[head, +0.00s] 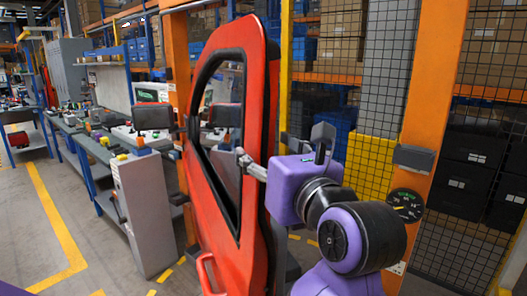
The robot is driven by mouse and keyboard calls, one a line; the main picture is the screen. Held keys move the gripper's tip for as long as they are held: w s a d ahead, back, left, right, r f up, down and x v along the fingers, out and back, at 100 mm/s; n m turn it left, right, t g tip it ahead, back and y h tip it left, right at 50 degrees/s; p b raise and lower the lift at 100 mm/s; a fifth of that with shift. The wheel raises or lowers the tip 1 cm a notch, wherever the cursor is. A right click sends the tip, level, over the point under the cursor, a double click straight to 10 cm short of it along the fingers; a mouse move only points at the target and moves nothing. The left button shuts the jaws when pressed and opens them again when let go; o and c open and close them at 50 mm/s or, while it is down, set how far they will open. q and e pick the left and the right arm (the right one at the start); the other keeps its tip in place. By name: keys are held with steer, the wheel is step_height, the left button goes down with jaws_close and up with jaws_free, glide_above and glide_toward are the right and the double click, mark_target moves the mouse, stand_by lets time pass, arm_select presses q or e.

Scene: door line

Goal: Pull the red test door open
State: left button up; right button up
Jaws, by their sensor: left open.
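The red test door (255,75) stands upright in the middle of the head view, turned at an angle to me. Its dark inner edge shows along the right side, and it stands apart from the orange post on the right. A red loop handle (206,273) sits low on its face, partly cut off by the lower picture edge. My left gripper (243,160), on a purple arm, has its fingers at the door's right side by the window frame. It is open with nothing between the fingers. I cannot tell whether the fingers touch the door. My right gripper is not in view.
An orange post (432,90) with a round gauge (406,205) stands at right, before mesh fencing. A grey cabinet (143,210) stands close left of the door. Workbenches line the left. Floor with yellow lines (58,215) is clear at lower left.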

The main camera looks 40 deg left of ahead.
arm_select(q)
steer(key=shift+w+a, duration=0.15)
steer(key=shift+a, duration=0.1)
jaws_close()
stand_by(0.3)
